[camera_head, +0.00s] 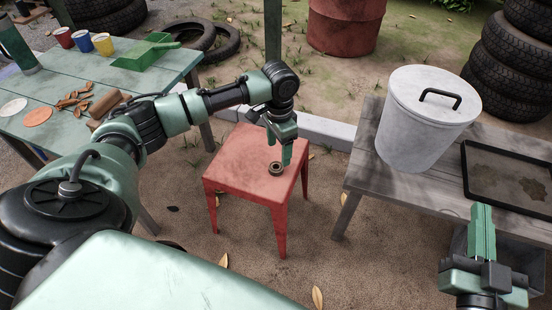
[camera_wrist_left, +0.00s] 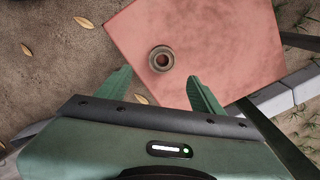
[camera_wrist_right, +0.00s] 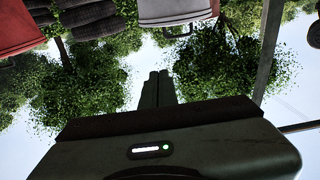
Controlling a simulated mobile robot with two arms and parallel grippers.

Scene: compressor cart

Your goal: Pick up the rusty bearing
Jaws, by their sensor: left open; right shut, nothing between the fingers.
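The rusty bearing (camera_head: 276,169) is a small dark ring lying flat on the red stool (camera_head: 235,171). In the left wrist view the bearing (camera_wrist_left: 161,59) lies on the red top, beyond the fingertips and roughly between their lines. My left gripper (camera_head: 287,160) points down over the stool beside the bearing. Its fingers (camera_wrist_left: 161,80) are spread apart in the left wrist view with nothing between them. My right gripper (camera_head: 482,212) is shut and empty at the lower right, with its fingers (camera_wrist_right: 158,76) together in the right wrist view.
A green table (camera_head: 180,62) with cups, a green dustpan (camera_head: 143,54) and brown scraps stands at the left. A wooden bench (camera_head: 365,160) at the right bears a lidded white bin (camera_head: 425,125) and a black tray (camera_head: 480,195). Ground around the stool is mostly clear.

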